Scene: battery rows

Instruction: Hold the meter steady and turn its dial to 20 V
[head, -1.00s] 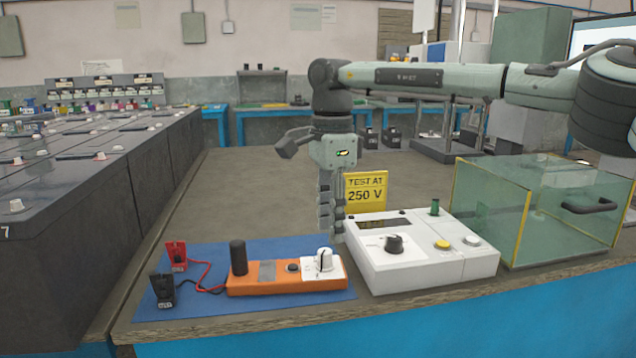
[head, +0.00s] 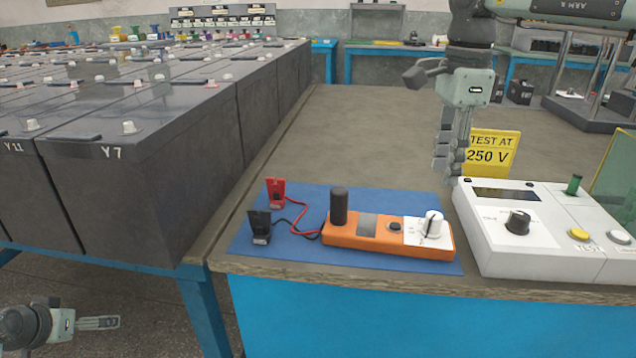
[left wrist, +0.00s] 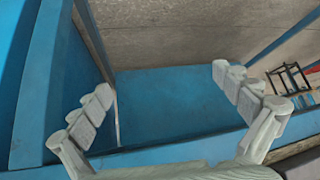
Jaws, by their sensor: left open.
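The orange meter (head: 375,237) lies on a blue mat (head: 300,252) near the table's front edge. It has a black upright post (head: 339,205), a small screen, and a white dial (head: 432,224) on a white plate at its right end. Red (head: 276,192) and black (head: 260,225) clips on wires lie at its left. My right gripper (head: 447,165) hangs pointing down, above and behind the meter's right end, not touching it; its finger gap is not clear. My left gripper (head: 100,323) is low at the bottom left, away from the meter. In the left wrist view the left gripper (left wrist: 165,115) is open and empty.
A white tester (head: 540,240) with a black knob and buttons stands right of the mat. A yellow "TEST AT 250 V" sign (head: 491,152) stands behind it. Large dark batteries (head: 150,165) fill the left side. The tabletop behind the mat (head: 350,140) is clear.

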